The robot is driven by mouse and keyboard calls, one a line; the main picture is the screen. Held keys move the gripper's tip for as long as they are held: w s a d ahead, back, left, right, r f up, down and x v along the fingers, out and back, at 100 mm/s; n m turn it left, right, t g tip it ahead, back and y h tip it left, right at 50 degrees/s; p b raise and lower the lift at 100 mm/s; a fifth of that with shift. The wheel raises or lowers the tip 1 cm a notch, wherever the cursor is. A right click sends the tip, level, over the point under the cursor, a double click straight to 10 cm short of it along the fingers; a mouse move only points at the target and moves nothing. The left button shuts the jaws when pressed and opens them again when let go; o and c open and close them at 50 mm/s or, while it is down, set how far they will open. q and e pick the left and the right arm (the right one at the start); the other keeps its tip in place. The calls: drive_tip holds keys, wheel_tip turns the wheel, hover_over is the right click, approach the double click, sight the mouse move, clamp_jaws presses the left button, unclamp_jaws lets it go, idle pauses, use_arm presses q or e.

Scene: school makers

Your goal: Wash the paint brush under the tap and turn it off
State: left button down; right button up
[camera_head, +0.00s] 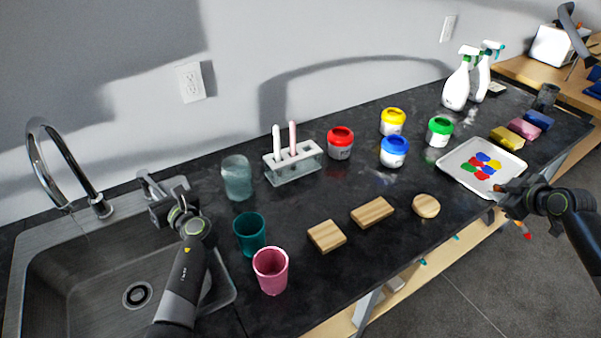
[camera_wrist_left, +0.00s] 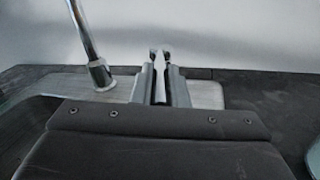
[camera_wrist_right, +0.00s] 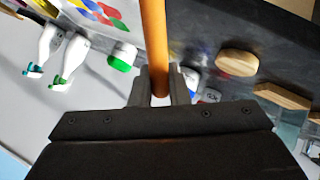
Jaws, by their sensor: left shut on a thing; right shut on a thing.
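The silver tap (camera_head: 72,165) arches over the grey sink (camera_head: 60,265) at the left; I cannot make out a water stream. My left gripper (camera_head: 166,196) is at the tap's lever (camera_head: 148,184), right of the spout. In the left wrist view its fingers (camera_wrist_left: 160,75) are shut on the lever, which they partly hide. My right gripper (camera_head: 513,192) is at the far right, by the paint tray's front corner. It is shut on the paint brush, whose orange handle (camera_wrist_right: 154,38) rises between the fingers in the right wrist view.
A white paint tray (camera_head: 452,160) lies on the dark counter. Teal (camera_head: 249,233) and pink (camera_head: 271,270) cups and a glass jar (camera_head: 237,178) stand right of the sink. A brush holder (camera_head: 293,162), paint pots (camera_head: 394,151) and wooden blocks (camera_head: 327,236) occupy the middle.

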use_arm(q)
drive_tip(key=shift+w+d+n+g+y+b, duration=0.45)
drive_tip(key=shift+n+g+y, duration=0.15)
drive_tip(key=shift+g+y, duration=0.2)
drive_tip(key=c, duration=1.4)
unclamp_jaws()
drive_tip(key=shift+c, duration=0.2)
wheel_tip(320, 180, up, 10)
drive_tip(key=p, duration=0.1)
